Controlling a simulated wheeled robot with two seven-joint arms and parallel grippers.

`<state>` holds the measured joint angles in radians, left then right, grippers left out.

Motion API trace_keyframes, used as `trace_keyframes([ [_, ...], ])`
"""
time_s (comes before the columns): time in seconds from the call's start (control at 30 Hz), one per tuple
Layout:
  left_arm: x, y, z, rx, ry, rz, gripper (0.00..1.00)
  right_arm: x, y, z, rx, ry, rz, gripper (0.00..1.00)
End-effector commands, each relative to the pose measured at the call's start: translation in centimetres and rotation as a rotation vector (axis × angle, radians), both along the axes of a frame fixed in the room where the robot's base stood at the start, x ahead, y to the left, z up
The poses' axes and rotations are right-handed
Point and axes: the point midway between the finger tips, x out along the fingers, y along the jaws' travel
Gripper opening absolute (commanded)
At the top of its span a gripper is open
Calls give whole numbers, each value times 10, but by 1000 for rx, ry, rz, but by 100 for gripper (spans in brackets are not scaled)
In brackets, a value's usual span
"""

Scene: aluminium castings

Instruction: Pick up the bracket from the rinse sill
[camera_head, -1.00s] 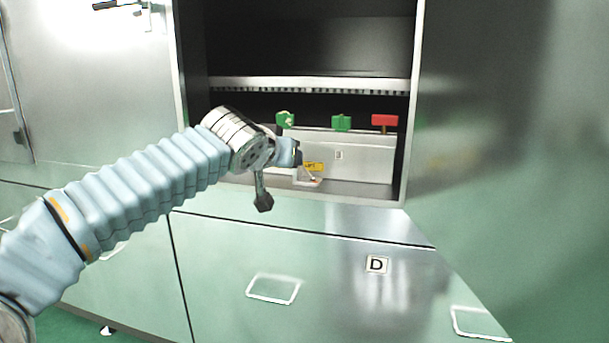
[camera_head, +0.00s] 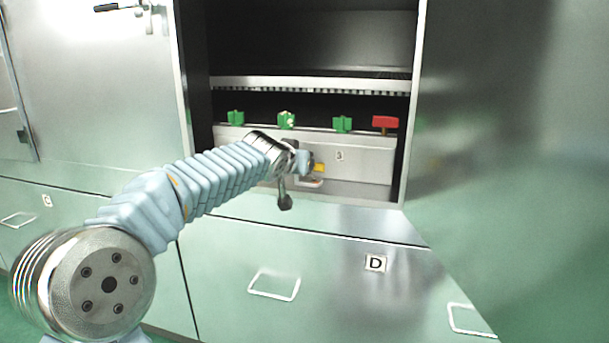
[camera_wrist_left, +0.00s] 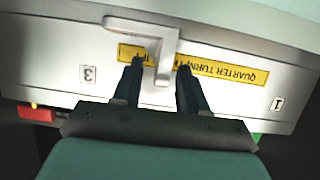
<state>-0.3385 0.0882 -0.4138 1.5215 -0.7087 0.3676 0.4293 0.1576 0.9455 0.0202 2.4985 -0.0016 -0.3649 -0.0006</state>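The bracket (camera_wrist_left: 143,27) is a pale grey angled piece on the rinse sill (camera_head: 358,188). In the wrist view its stem points down between the fingers of my left gripper (camera_wrist_left: 160,68). The fingers are apart, one on each side of the stem, and I see no clear contact. In the head view the bracket (camera_head: 313,183) shows as a small pale shape at the front of the recess. My left gripper (camera_head: 308,165) is just above it, partly hiding it. My right gripper is not in view.
Behind the bracket is a pale panel (camera_head: 370,160) with a yellow "quarter turn" label (camera_wrist_left: 225,70). Several green knobs (camera_head: 342,124) and a red one (camera_head: 385,122) line its top. The cabinet's right side wall (camera_head: 403,150) bounds the recess.

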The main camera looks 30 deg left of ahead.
Motion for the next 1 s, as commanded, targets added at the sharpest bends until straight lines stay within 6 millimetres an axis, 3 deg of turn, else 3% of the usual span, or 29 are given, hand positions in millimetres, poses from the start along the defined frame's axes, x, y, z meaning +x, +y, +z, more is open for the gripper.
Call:
trace_keyframes([
  [0.03, 0, 0, 0, 0, 0, 0, 35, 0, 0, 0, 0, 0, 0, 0],
  [0.27, 0, 0, 0, 0, 0, -1, 0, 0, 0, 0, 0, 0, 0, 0],
  [0.73, 0, 0, 9, -1, -1, 0, 0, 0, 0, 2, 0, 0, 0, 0],
  [0.9, 0, 0, 35, -1, -4, 2, 0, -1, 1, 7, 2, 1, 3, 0],
  [1.0, -13, -14, 52, 0, -7, -4, 0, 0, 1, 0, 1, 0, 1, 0],
])
